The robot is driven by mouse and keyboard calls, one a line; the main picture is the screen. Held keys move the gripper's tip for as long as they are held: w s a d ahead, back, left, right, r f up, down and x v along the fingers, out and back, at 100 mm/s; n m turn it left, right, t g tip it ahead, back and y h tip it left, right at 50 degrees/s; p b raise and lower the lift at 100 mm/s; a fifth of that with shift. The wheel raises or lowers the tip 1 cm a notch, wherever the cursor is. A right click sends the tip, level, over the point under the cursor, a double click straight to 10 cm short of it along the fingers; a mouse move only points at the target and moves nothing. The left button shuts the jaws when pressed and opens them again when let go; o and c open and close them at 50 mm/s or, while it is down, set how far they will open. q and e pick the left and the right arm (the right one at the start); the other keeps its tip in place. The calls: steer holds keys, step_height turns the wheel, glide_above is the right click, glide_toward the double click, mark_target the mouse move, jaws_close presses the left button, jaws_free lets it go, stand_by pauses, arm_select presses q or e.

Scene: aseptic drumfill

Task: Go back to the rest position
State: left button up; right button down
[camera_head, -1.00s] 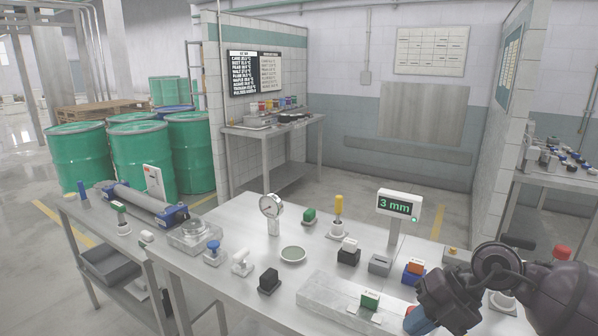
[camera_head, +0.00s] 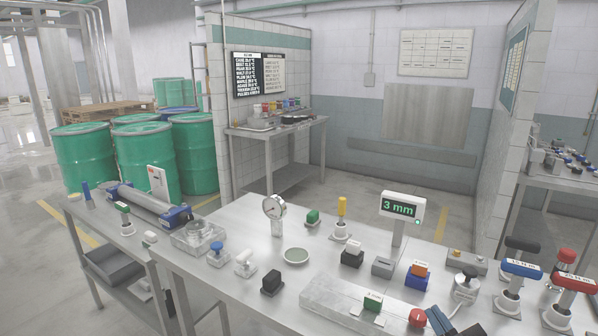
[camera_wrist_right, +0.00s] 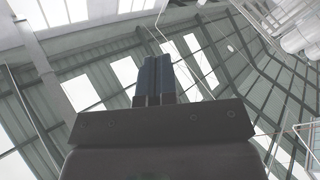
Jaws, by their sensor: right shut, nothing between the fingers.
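My right gripper (camera_head: 439,320) shows only as dark bluish fingers at the bottom edge of the head view, right of a red knob. In the right wrist view its two dark fingers (camera_wrist_right: 153,80) are together with nothing between them, pointing up towards the roof beams and skylights. The rest of my right arm is out of the head view. My left gripper is not in view.
The steel table (camera_head: 225,265) in front carries a gauge (camera_head: 274,212), a "3 mm" display (camera_head: 402,207), a dish (camera_head: 295,254), a pale block (camera_head: 330,300) and several stamp-like handles. A blue-handled one (camera_head: 521,268) stands right of my gripper. Green drums (camera_head: 85,158) stand back left.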

steer(key=s+d+f+m+g+h, duration=0.6)
steer(key=s+f+m+g+h, duration=0.1)
steer(key=f, duration=0.4)
steer(key=s+f+m+g+y, duration=0.1)
steer(key=s+f+g, duration=0.4)
steer(key=s, duration=0.3)
steer(key=s+f+g+y, duration=0.1)
steer(key=s+f+g, duration=0.3)
steer(key=s, duration=0.5)
steer(key=w+f+t, duration=0.7)
steer(key=f, duration=0.3)
steer(key=shift+a+t+y, duration=0.3)
steer(key=shift+a, duration=0.15)
stand_by(0.6)
